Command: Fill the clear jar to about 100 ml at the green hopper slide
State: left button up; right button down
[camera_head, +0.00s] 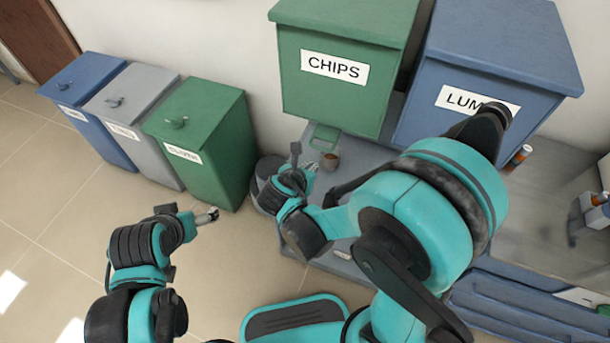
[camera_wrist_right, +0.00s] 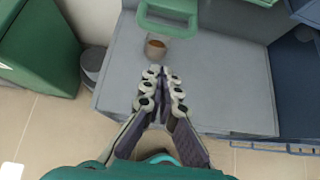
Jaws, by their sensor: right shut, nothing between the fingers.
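The green hopper (camera_head: 345,75), labelled CHIPS, hangs on the wall. Its green slide handle (camera_head: 323,137) sticks out below it and also shows in the right wrist view (camera_wrist_right: 168,30). A small clear jar (camera_head: 331,161) with brown content stands on the grey bench under the slide; it also shows in the right wrist view (camera_wrist_right: 155,48). Its exact fill level cannot be read. My right gripper (camera_head: 303,166) is shut and empty, its fingertips (camera_wrist_right: 163,72) just short of the jar. My left gripper (camera_head: 190,212) is over the floor, apart from everything; its jaw state is unclear.
A blue hopper (camera_head: 490,60), labelled LUM..., hangs to the right. Blue, grey and green lidded bins (camera_head: 215,140) stand on the left. A dark round container (camera_head: 265,180) stands beside the bench (camera_wrist_right: 240,85). An orange-capped container (camera_head: 520,155) is at the right. Floor at left is clear.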

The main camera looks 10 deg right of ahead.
aim_at(320, 149)
jog(key=shift+w+d+r, duration=0.2)
jog(key=shift+w+d, duration=0.35)
jog(key=shift+w, duration=0.3)
jog(key=shift+w+d+r, duration=0.2)
jog(key=shift+w+d, duration=0.35)
jog(key=shift+w, duration=0.25)
jog(key=shift+w+d+r, duration=0.1)
jog(key=shift+w+d, duration=0.45)
jog(key=shift+w, duration=0.25)
jog(key=shift+r, duration=0.1)
